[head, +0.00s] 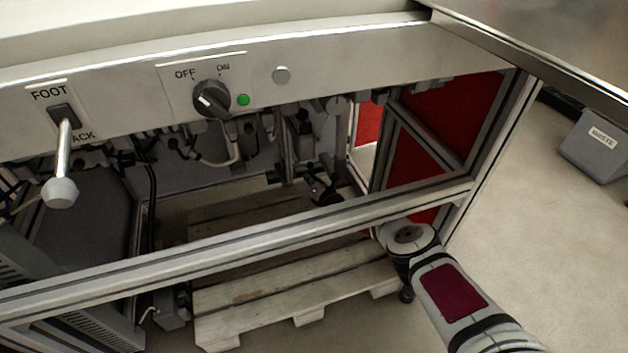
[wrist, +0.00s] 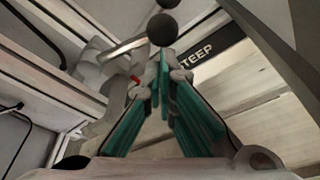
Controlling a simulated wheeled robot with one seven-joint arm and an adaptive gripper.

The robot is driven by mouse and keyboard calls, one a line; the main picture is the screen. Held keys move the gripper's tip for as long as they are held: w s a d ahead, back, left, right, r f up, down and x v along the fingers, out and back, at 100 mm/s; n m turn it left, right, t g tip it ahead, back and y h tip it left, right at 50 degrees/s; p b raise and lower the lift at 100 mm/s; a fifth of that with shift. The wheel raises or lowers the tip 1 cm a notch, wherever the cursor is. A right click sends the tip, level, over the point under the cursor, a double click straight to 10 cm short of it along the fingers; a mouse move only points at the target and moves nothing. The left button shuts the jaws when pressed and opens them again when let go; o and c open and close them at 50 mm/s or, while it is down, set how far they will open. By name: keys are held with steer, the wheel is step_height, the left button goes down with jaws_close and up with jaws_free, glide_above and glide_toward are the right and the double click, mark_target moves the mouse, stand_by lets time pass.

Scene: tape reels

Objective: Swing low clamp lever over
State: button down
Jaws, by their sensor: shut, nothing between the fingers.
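In the wrist view, my gripper (wrist: 160,78) has its teal-lined fingers drawn together at the tips, with nothing held between them. A dark ball knob (wrist: 162,29) is just beyond the fingertips; whether they touch it I cannot tell. A pale metal rod (wrist: 122,49) runs to the left near this knob and looks like part of the clamp lever. A second dark ball (wrist: 168,3) is cut by the top edge. In the head view, my arm reaches in behind the lower frame rail, and my fingers cannot be made out there.
A wooden pallet (head: 290,290) lies below. The panel above has a rotary switch (head: 211,99) and a FOOT/BACK lever (head: 62,160). Cables hang under it.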

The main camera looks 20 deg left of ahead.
steer(key=shift+w+d+r+p, duration=0.2)
steer(key=shift+d+r+p, duration=0.15)
steer(key=shift+r, duration=0.4)
stand_by(0.3)
